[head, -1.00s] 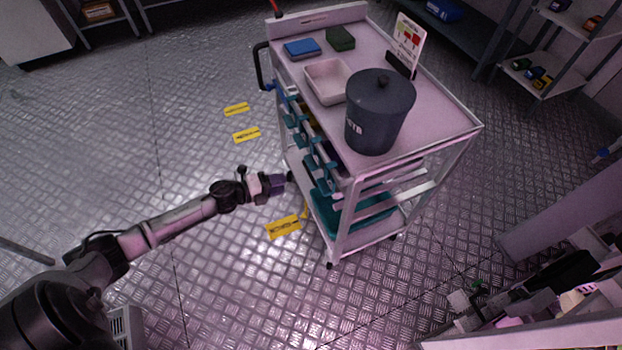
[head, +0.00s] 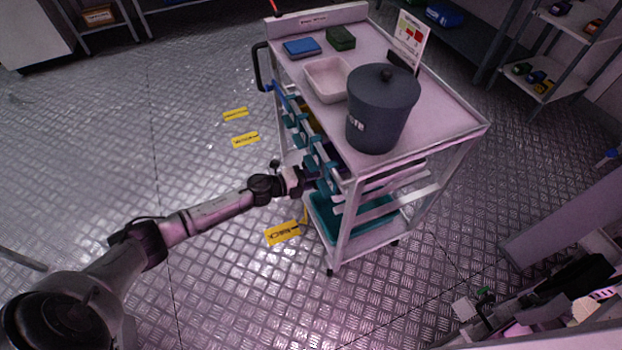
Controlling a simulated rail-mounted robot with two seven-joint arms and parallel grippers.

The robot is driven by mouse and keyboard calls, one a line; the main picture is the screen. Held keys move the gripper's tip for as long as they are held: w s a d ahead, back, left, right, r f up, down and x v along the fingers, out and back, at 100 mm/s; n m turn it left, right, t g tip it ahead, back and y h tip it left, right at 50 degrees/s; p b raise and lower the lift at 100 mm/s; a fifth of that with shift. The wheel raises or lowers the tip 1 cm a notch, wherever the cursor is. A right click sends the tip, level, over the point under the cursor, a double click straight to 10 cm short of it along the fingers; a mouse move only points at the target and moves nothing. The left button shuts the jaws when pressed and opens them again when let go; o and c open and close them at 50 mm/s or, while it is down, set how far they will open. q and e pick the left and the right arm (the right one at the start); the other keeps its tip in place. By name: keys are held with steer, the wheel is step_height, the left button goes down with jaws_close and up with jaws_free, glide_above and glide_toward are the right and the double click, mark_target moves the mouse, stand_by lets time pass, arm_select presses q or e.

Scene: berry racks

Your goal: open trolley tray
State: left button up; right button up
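The white trolley (head: 440,120) stands right of centre. Several teal trays (head: 328,174) with protruding fronts are stacked under its top, on the side facing my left arm. My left gripper (head: 308,178) is at these tray fronts, close to or touching one of the lower ones. Its fingers are dark and small against the trays, so I cannot tell whether they are open or shut. A larger teal bin (head: 375,226) sits on the trolley's bottom shelf. My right gripper is not clearly visible in the head view.
On the trolley top are a dark lidded bin (head: 380,115), a white tub (head: 325,80), a blue box (head: 301,47), a green box (head: 340,38) and a sign (head: 409,42). Yellow floor labels (head: 283,232) lie left of the trolley.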

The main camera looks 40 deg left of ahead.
arm_select(q)
jaws_close()
stand_by(0.3)
stand_by(0.3)
